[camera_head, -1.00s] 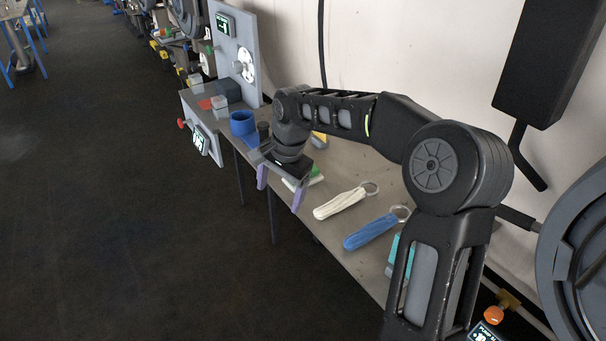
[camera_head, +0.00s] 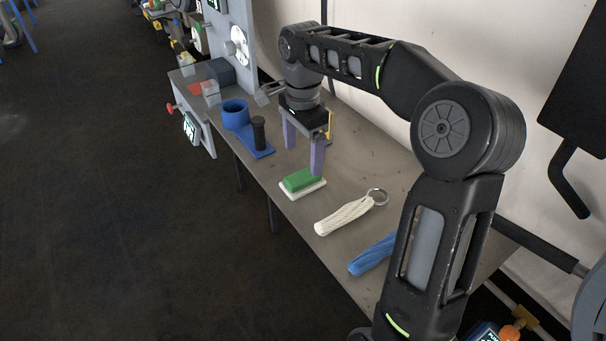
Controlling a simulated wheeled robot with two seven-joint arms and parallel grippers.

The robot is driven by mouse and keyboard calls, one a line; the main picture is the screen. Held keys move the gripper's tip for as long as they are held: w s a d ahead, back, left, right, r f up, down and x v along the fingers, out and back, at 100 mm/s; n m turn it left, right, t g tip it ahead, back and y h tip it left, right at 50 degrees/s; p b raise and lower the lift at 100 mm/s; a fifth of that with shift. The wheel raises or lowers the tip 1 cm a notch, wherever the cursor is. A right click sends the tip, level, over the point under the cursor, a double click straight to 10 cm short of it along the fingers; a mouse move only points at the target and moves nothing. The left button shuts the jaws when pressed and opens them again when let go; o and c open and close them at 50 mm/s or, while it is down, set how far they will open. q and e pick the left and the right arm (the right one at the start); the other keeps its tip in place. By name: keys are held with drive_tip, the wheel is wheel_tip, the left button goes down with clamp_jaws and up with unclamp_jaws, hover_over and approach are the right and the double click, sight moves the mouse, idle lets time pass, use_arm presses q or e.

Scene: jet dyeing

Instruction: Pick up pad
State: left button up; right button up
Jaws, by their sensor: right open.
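The pad (camera_head: 302,181) is a green block on a white base, lying flat near the front edge of the grey bench. My right gripper (camera_head: 303,163) points down with its two purple fingers spread, empty, just behind the pad. One fingertip shows close to the pad's far edge; I cannot tell whether it touches. The pad is mostly uncovered. My left gripper is not in view.
A white twisted hank (camera_head: 346,214) with a metal ring and a blue hank (camera_head: 372,255) lie to the right on the bench (camera_head: 262,180). A blue cup (camera_head: 235,115) and a blue base with a black post (camera_head: 259,136) stand left. A grey panel rises behind them.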

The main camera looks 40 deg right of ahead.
sight(303, 175)
drive_tip(key=shift+f, duration=1.35)
drive_tip(key=shift+f, duration=0.1)
wheel_tip(303, 175, down, 5)
drive_tip(key=shift+p, duration=0.65)
drive_tip(key=shift+c, duration=0.5)
drive_tip(key=c, duration=1.4)
